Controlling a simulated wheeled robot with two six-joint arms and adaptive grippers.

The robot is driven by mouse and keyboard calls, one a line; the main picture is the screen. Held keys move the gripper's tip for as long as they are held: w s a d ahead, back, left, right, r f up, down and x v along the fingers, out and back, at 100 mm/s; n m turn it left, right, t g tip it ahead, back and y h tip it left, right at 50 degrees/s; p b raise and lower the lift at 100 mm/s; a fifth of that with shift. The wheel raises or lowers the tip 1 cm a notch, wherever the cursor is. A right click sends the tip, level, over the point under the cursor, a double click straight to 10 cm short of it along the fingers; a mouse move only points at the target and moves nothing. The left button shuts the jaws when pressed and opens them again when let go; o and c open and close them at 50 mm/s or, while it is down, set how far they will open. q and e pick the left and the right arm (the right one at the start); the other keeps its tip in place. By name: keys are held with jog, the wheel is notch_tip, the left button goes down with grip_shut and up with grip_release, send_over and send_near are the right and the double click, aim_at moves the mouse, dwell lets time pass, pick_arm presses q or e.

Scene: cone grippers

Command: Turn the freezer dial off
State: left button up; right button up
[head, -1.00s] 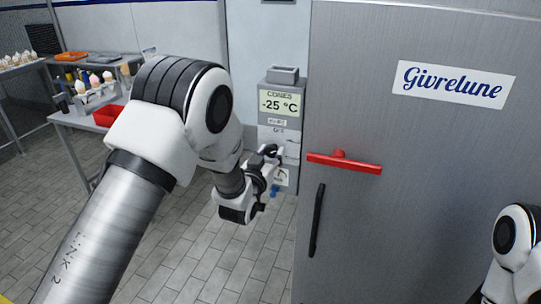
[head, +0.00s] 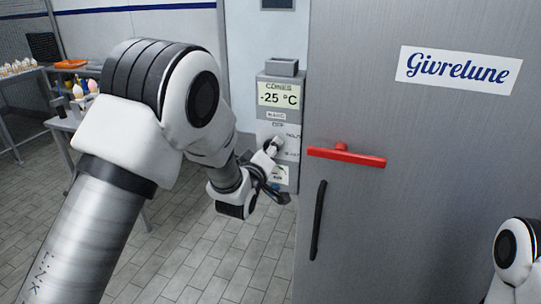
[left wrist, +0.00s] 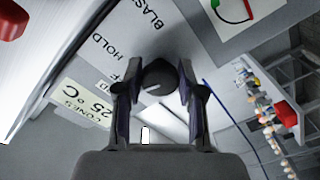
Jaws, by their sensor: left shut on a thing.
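The freezer dial (left wrist: 160,76) is a round black knob with a short white mark, seen in the left wrist view. My left gripper (left wrist: 158,72) is shut on it, one finger on each side. The mark points toward the lower left of that view; the exact setting is hard to tell. Labels HOLD, BLAST and one partly hidden by a finger surround the knob. In the head view, the grey control box (head: 264,128) reads CONES and -25 °C; my left gripper (head: 272,147) is at its front and hides the dial. My right gripper is out of view.
The grey freezer door (head: 420,200) right of the box has a red bar handle (head: 346,156) and a black handle (head: 318,220). A table with cones (head: 85,90) stands at the left. Tiled floor (head: 180,265) is clear below.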

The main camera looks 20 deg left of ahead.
pick_arm(q)
jog(key=shift+r+n+b, duration=0.1)
jog(key=shift+n+b, duration=0.35)
jog(key=shift+n, duration=0.75)
jog(key=o, duration=1.2)
jog(key=shift+a, duration=0.1)
jog(key=shift+c, duration=0.2)
jog(key=shift+s, duration=0.1)
jog(key=s, duration=1.2)
jog(key=shift+a, duration=0.2)
